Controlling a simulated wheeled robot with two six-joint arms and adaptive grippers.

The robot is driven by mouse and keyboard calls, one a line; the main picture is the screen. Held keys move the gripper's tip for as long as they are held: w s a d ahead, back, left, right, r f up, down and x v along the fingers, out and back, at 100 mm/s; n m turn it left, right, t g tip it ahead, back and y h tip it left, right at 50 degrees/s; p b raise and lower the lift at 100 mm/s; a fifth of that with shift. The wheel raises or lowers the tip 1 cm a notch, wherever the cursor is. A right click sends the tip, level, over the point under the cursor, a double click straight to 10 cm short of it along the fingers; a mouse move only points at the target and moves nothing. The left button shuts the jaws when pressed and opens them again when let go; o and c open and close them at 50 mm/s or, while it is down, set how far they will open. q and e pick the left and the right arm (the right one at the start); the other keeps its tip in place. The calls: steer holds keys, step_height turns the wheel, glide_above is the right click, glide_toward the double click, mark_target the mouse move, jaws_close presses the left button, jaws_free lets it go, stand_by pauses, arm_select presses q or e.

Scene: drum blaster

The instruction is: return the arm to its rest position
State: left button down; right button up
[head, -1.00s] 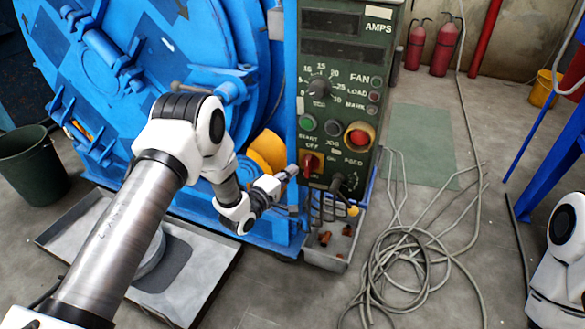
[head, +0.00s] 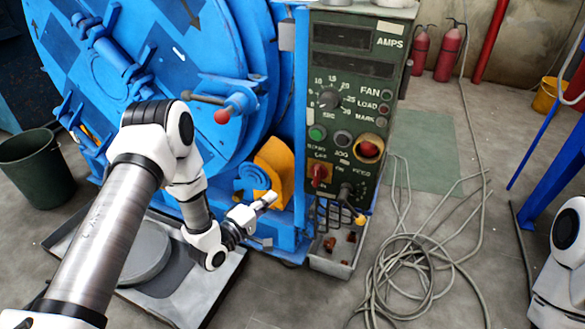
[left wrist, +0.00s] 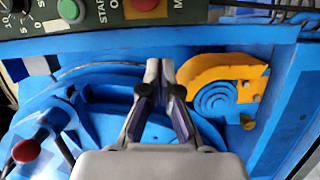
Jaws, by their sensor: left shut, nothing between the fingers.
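My left arm (head: 108,245) comes in from the lower left in the head view. Its gripper (head: 268,198) is shut and empty, in front of the blue machine's lower part and left of the green control panel (head: 345,110). In the left wrist view the gripper (left wrist: 160,68) shows its fingertips together over the blue machine, beside a yellow guard (left wrist: 235,75). The red switch on the panel (head: 319,174) is to the right of and above the gripper, apart from it. My right gripper is out of view; only part of my right arm (head: 562,265) shows at the right edge.
The blue drum machine (head: 180,60) fills the back left, with a red-knobbed lever (head: 222,116) sticking out. A metal tray (head: 215,285) lies below my left arm. A dark green bin (head: 35,170) stands left. Coiled cables (head: 410,275) lie on the floor at right.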

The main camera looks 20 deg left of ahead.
arm_select(q)
steer(key=s+d+f+m+g+y, duration=0.1)
steer(key=s+d+f+m+g, duration=0.15)
steer(key=s+f+g, duration=0.4)
steer(key=s+d+f+m+g+y, duration=0.1)
steer(key=s+d+f+m+g, duration=0.2)
steer(key=s+f, duration=0.6)
steer(key=s+a+f+m+g+y, duration=0.15)
steer(key=s+m+g, duration=0.25)
steer(key=s, duration=0.6)
steer(key=s+a+m+g+y, duration=0.15)
steer(key=s+m+g, duration=0.25)
steer(key=s, duration=0.6)
step_height(320, 180, up, 23)
steer(key=p, duration=2.3)
steer(key=shift+w+d, duration=0.35)
steer(key=shift+s, duration=0.1)
